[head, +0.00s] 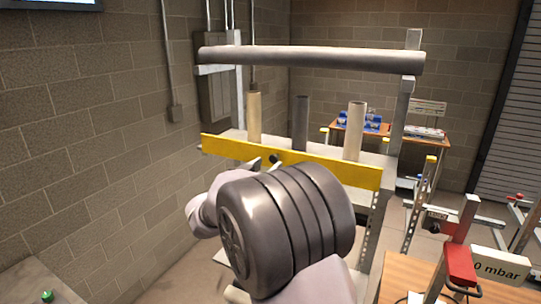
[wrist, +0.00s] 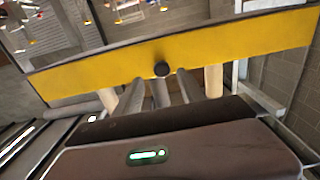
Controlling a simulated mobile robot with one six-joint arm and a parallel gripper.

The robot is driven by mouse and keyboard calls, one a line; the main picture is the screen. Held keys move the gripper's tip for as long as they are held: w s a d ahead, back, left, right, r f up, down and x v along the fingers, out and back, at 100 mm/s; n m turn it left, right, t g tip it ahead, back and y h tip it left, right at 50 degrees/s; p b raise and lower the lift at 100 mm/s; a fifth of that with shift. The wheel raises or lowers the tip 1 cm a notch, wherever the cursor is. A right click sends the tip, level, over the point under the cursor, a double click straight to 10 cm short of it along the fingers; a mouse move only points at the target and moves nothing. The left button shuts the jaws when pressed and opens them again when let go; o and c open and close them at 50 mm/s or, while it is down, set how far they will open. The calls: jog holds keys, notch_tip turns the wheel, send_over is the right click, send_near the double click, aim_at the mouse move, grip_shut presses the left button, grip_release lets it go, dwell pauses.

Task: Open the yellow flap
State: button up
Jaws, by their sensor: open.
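The yellow flap (head: 325,172) is a long flat bar across the front of a metal rack, with a small black knob (head: 274,158) near its middle. In the wrist view the flap (wrist: 90,75) crosses the picture on a slant, and the round knob (wrist: 162,69) sits at its lower edge. My gripper (head: 265,163) is at the front of the flap, by the knob. In the wrist view my gripper's two fingers (wrist: 160,76) are apart, with the knob between their tips. Contact with the knob cannot be told. My arm hides part of the rack below the flap.
Behind the flap stand upright tubes (head: 357,130), under a thick grey horizontal pipe (head: 310,59). A brick wall (head: 80,120) is on the left.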

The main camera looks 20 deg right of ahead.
aim_at(273, 159)
jog(key=x, duration=0.3)
jog(key=shift+w+p, duration=0.3)
jog(key=shift+w+d, duration=0.25)
jog(key=shift+d, duration=0.2)
jog(key=shift+a, duration=0.1)
jog(key=shift+c, duration=0.5)
grip_shut()
